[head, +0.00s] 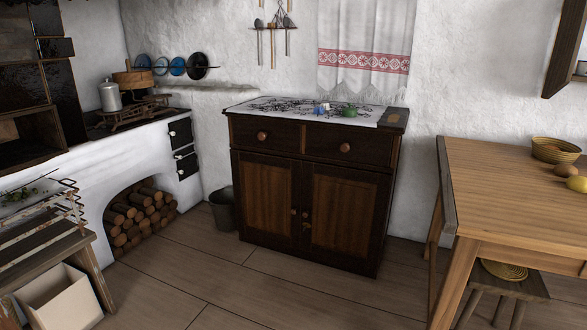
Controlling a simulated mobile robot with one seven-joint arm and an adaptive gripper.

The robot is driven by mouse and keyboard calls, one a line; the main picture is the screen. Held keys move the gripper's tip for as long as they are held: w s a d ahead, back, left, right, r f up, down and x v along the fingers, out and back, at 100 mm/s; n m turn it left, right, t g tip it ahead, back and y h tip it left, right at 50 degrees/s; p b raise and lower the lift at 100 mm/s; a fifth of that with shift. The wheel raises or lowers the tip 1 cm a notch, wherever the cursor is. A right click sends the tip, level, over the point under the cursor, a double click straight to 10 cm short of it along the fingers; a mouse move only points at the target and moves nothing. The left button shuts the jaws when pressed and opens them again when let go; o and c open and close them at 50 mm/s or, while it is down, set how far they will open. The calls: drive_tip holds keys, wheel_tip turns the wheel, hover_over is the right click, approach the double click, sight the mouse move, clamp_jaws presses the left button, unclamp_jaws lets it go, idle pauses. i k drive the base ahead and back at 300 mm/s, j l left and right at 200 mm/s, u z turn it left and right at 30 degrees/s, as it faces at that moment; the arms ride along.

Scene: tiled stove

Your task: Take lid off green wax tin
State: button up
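A small green object (349,112), probably the green wax tin, sits on the cloth-covered top of the dark wooden cabinet (318,148). It is too small in the head view to tell its lid from its body. A small blue and white item (322,108) stands just to its left. My gripper is not in view.
A wooden table (520,190) with a basket (555,150) stands at the right, a stool (510,288) under it. A white stove (130,150) with stacked firewood is at the left. A dark bucket (222,208) stands beside the cabinet. The floor in front is clear.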

sight(350, 109)
drive_tip(key=i+l+u, duration=0.1)
drive_tip(key=i+u, duration=0.15)
drive_tip(key=i, duration=1.2)
drive_tip(key=i+z, duration=0.35)
drive_tip(key=i, duration=0.3)
drive_tip(key=i+j+z, duration=0.2)
drive_tip(key=i+z, duration=0.2)
drive_tip(key=i, duration=0.2)
drive_tip(key=i+z, duration=0.4)
drive_tip(key=i, duration=0.6)
